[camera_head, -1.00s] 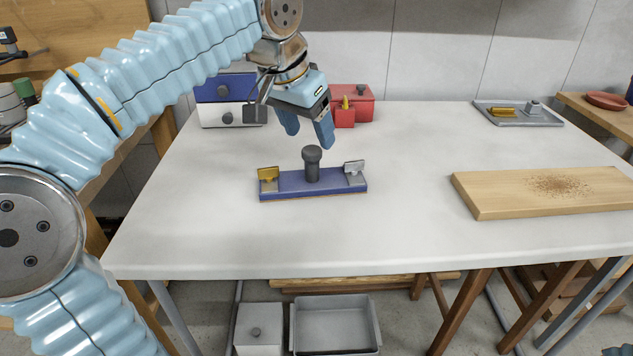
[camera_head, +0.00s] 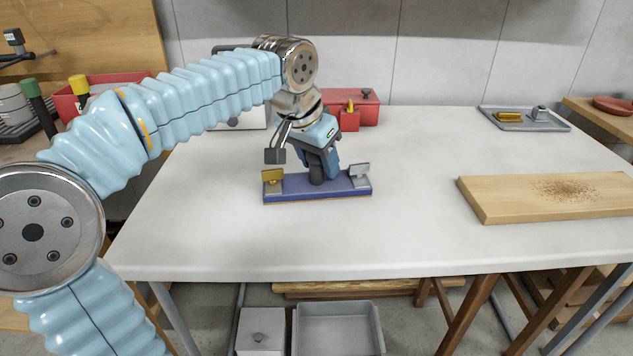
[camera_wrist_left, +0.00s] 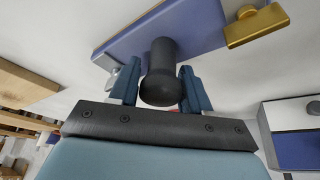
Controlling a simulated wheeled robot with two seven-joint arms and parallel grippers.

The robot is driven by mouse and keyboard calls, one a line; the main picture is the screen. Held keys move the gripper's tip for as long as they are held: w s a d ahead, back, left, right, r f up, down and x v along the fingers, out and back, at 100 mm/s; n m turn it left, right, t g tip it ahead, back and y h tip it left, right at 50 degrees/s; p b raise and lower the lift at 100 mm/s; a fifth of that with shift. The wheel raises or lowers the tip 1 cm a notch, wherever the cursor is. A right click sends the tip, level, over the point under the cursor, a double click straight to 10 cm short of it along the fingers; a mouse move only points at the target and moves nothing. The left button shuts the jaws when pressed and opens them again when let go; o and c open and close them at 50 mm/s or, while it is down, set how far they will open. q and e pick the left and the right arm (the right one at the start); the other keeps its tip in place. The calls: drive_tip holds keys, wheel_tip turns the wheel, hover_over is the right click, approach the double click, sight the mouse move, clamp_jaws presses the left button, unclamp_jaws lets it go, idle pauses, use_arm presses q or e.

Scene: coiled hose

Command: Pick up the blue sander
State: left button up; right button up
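The blue sander (camera_head: 340,188) lies flat on the white table, with a dark round-topped knob in its middle, a yellow clip at its left end and a silver clip at its right end. My left gripper (camera_head: 319,168) points down over it. In the left wrist view the two blue fingers (camera_wrist_left: 160,85) stand close on either side of the knob and look shut on it. The sander's blue body (camera_wrist_left: 185,30) lies beyond the fingers. The gripper hides most of the knob in the head view. My right gripper is not in view.
A wooden board (camera_head: 550,196) with brown grains lies to the right. A grey tray (camera_head: 560,125) with small items stands at the back right. A red box (camera_head: 368,103) stands behind the gripper. The table front is clear.

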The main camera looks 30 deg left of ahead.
use_arm(q)
drive_tip(key=c, duration=0.8)
drive_tip(key=shift+o, duration=0.2)
drive_tip(key=shift+r, duration=0.5)
drive_tip(key=s+d+r+p, duration=0.1)
drive_tip(key=s+d+r, duration=0.7)
drive_tip(key=s+r, duration=0.3)
drive_tip(key=shift+d+r, duration=0.3)
drive_tip(key=shift+r, duration=0.2)
